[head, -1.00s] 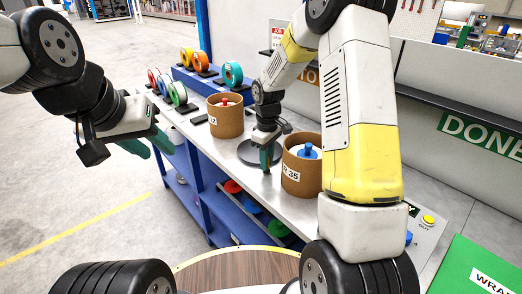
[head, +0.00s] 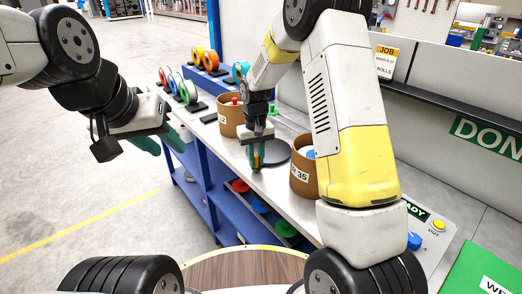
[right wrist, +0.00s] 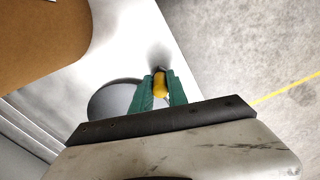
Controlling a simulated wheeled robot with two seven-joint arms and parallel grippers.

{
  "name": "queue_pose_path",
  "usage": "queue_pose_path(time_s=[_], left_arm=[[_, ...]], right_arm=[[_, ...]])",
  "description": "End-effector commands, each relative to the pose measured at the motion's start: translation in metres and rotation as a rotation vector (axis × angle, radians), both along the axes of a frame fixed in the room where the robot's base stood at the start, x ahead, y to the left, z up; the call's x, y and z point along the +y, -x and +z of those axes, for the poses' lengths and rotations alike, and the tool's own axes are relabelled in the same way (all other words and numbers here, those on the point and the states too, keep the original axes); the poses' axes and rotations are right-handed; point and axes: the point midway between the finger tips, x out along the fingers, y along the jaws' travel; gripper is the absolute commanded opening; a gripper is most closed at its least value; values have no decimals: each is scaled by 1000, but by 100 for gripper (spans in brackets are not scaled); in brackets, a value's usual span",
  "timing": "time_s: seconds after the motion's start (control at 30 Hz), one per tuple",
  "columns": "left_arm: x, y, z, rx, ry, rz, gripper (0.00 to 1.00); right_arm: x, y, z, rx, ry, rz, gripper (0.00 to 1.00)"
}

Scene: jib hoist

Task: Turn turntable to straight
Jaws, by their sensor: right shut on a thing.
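The turntable (head: 276,152) is a dark grey disc on the bench between two brown drums. In the right wrist view the grey disc (right wrist: 108,103) is partly hidden by my gripper. My right gripper (head: 256,164) is at the disc's near left edge, pointing down, its green fingers shut on a yellow handle (right wrist: 160,85). Whether the handle joins the disc is hidden. My left gripper (head: 160,143) hangs to the left, away from the bench, green fingers apart and empty.
One brown drum (head: 230,122) with a red knob stands behind my right gripper; another drum (head: 301,180) stands right of the turntable, partly behind my arm. Coloured rolls (head: 188,92) line the back. A panel with a yellow button (head: 438,225) is at the right.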

Motion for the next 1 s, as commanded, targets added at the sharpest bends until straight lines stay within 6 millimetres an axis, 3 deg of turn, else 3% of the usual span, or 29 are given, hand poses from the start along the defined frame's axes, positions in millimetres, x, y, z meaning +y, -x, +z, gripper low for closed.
queue_pose_path(time_s=[0.5,1.0], left_arm=[[0,0,0,0,0,0,36],[0,0,0,0,0,0,36]], right_arm=[[35,-29,2,-5,-2,-379,0],[41,-38,2,-5,-2,-478,0]])
